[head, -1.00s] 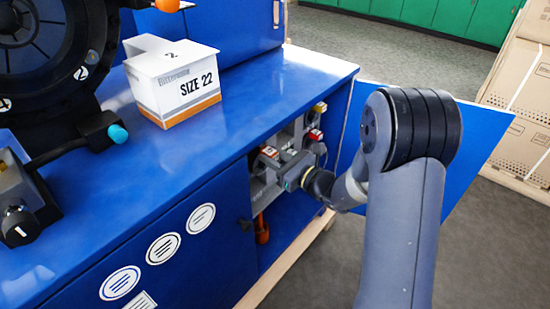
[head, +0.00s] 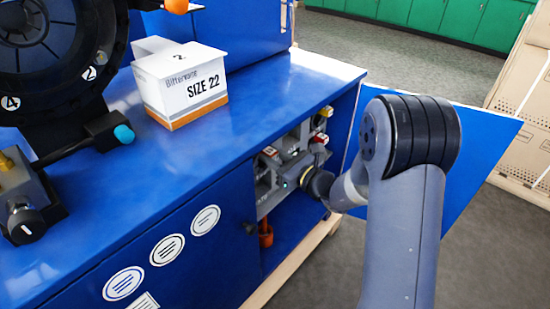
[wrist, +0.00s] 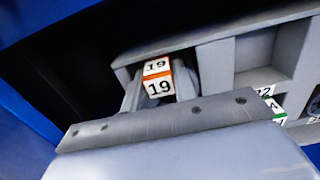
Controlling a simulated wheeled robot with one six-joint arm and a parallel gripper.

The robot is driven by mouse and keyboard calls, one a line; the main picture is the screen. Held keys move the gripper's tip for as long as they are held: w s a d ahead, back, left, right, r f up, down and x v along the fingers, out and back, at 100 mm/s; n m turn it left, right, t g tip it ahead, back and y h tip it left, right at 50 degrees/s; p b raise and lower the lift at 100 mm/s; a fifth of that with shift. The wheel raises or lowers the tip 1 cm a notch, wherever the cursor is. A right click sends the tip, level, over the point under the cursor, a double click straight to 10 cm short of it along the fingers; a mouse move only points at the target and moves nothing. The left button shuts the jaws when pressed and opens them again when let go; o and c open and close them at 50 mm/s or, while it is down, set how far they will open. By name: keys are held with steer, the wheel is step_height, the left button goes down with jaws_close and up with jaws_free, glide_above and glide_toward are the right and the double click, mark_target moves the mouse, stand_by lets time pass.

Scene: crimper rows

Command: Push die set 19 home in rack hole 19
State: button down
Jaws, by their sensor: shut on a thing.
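Die set 19 (wrist: 158,84) shows in the wrist view as a white block with an orange band and "19" on two faces. My gripper (wrist: 158,95) is shut on it, with a grey finger along each side. The block is at the left end of the grey rack (wrist: 216,68), in or at the mouth of a hole. How deep it sits is hidden by the gripper's grey body in front. In the head view my gripper (head: 299,174) is at the rack (head: 263,205) inside the open cabinet; the block cannot be made out clearly there.
Other labelled pieces (wrist: 276,110) sit in the rack to the right. The open blue door (head: 478,150) stands right of my arm. The blue bench top (head: 215,150) overhangs the rack and carries a SIZE 22 box (head: 185,90). An orange-red object (head: 266,235) hangs below the rack.

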steer(key=shift+w+a+r, duration=0.2)
steer(key=shift+w+a, duration=0.25)
steer(key=c, duration=1)
jaws_free()
steer(key=shift+s+f, duration=0.1)
steer(key=shift+c, duration=0.2)
steer(key=shift+f, duration=0.3)
steer(key=v, duration=1.1)
steer(key=shift+r+p, duration=0.25)
steer(key=shift+p, duration=0.05)
steer(key=shift+a, duration=0.15)
steer(key=b+x, duration=0.1)
steer(key=x, duration=0.9)
steer(key=shift+w+a, duration=0.3)
steer(key=shift+s+d, duration=0.25)
steer(key=shift+d, duration=0.1)
